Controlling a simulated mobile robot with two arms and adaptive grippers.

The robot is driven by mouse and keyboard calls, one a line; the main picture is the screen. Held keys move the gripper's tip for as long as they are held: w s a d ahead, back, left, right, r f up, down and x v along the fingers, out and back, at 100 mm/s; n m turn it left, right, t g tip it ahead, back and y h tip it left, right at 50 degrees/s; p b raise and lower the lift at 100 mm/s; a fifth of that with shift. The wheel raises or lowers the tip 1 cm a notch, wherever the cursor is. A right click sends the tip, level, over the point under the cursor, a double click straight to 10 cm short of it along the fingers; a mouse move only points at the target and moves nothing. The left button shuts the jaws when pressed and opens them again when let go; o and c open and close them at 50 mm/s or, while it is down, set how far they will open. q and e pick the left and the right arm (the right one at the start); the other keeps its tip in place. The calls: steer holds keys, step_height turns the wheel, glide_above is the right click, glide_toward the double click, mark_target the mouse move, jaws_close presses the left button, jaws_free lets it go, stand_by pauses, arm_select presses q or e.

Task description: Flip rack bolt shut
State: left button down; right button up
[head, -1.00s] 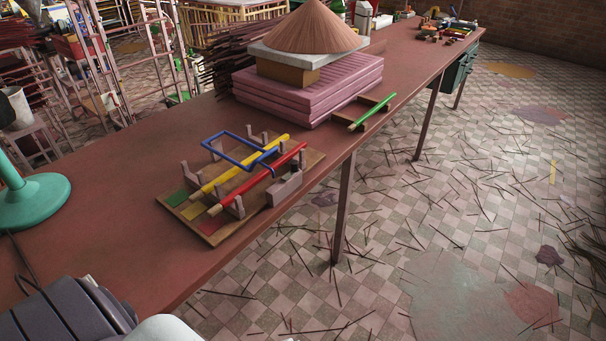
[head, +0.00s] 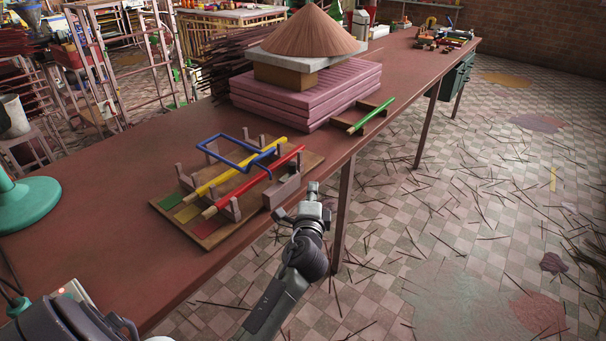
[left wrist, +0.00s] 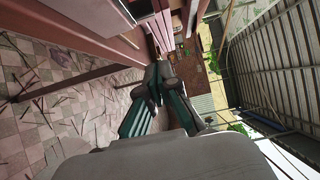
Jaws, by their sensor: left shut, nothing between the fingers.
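The rack is a wooden board (head: 208,229) with grey uprights, lying on the red-brown table. A yellow rod (head: 219,181) and a red rod (head: 265,173) lie across its uprights. A blue bent bar (head: 216,137), which looks like the bolt, stands over the far side of the rack and reaches across the yellow rod. A grey block (head: 284,190) sits at the rack's near right corner. My left gripper (head: 312,190) is shut and empty, just right of that block by the table's front edge. Its fingers also show in the left wrist view (left wrist: 158,76). My right gripper is out of view.
A green rod (head: 371,117) rests on a small wooden stand behind the rack. Pink stacked slabs (head: 305,92) carry a brown cone (head: 309,28). A teal round base (head: 25,203) stands at the left. The table between it and the rack is bare.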

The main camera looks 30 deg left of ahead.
mark_target(293, 169)
arm_select(q)
steer(key=x, duration=1)
steer(key=s+a+p, duration=0.2)
steer(key=s, duration=0.1)
steer(key=shift+a, duration=0.3)
steer(key=s+p, duration=0.1)
steer(key=s, duration=0.3)
steer(key=shift+a, duration=0.15)
